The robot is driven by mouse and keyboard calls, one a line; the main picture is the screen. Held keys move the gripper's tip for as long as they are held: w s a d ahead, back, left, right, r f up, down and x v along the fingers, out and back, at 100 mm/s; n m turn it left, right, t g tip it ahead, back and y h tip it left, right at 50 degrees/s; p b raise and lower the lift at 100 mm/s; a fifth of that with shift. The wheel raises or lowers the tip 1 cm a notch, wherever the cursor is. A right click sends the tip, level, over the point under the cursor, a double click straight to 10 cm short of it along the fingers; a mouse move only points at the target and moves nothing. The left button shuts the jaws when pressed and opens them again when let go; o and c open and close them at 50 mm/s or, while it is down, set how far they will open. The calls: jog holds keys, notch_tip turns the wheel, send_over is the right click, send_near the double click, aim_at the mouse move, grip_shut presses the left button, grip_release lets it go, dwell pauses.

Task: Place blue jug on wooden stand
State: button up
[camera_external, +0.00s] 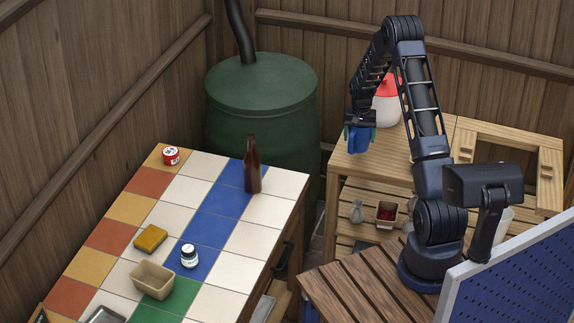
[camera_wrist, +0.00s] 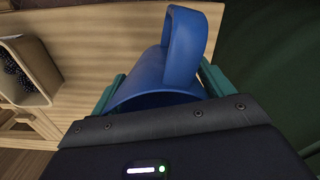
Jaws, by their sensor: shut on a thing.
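The blue jug (camera_external: 357,144) is held between the teal fingers of my gripper (camera_external: 360,132), over the left part of the light wooden stand (camera_external: 388,162). In the wrist view, the jug (camera_wrist: 184,45) shows its handle and wide curved body, with a finger on each side of it. My gripper (camera_wrist: 158,88) is shut on it. Pale wood of the stand (camera_wrist: 95,38) shows to the left of the jug. I cannot tell whether the jug's base touches the stand.
A white jug with a red top (camera_external: 387,105) stands on the wooden stand, behind my gripper. A green barrel (camera_external: 262,110) stands to the left. A tiled counter (camera_external: 265,238) holds a brown bottle (camera_external: 253,165) and several small items. A small container (camera_external: 387,212) sits on the shelf below.

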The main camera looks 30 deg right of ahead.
aim_at(355, 143)
jog(key=shift+f, duration=1.65)
jog(key=shift+f, duration=0.1)
jog(key=o, duration=0.9)
jog(key=shift+o, duration=0.2)
